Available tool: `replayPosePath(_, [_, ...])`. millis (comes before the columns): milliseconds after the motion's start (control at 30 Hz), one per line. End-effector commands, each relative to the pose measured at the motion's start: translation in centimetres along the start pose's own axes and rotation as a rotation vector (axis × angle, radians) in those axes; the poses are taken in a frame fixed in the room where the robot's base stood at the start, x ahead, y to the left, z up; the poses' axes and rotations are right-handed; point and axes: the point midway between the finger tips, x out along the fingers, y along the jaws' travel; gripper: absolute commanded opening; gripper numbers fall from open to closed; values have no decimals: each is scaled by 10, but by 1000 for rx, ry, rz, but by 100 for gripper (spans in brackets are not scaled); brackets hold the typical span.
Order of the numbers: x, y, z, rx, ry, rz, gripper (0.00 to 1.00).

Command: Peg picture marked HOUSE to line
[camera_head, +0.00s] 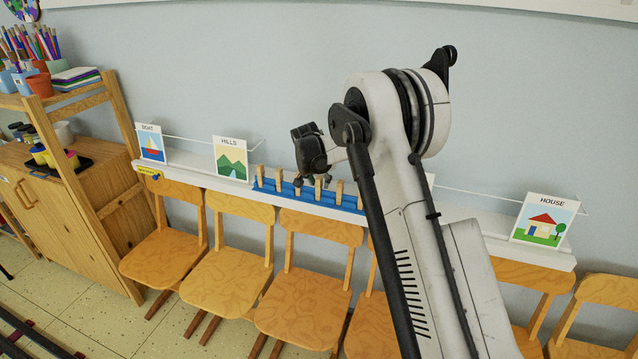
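The picture marked HOUSE (543,219), with a red-roofed house and a tree, stands upright on the right end of the white ledge (484,221). A thin white line (475,191) runs along the wall above the ledge, and my arm hides its middle. Several wooden pegs (279,178) stand in a row in a blue rack (267,182) on the ledge. My gripper (313,182) is small and dark at the pegs in the middle of the rack, far left of HOUSE. I cannot tell whether its fingers are open or touch a peg.
Pictures marked BOAT (151,143) and HILLS (230,158) stand at the left of the ledge. A white edge, perhaps another card (430,179), shows behind my arm. Wooden chairs (310,282) line the front below the ledge. A shelf unit (121,133) stands at left.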

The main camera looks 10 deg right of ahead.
Motion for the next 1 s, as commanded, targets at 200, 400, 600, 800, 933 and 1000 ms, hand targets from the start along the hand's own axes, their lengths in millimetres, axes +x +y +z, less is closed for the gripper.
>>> replayPosePath(200, [0, 0, 0, 0, 0, 0, 0])
replayPosePath(400, [-1, 0, 0, 0, 0, 0, 0])
replayPosePath(600, [-8, 0, -4, 0, 0, 0, 0])
replayPosePath(800, [-15, 0, -7, 0, 0, 0, 0])
replayPosePath(933, [-20, 0, -10, 0, 0, 0, 0])
replayPosePath(1000, [-23, 0, -11, 0, 0, 0, 0])
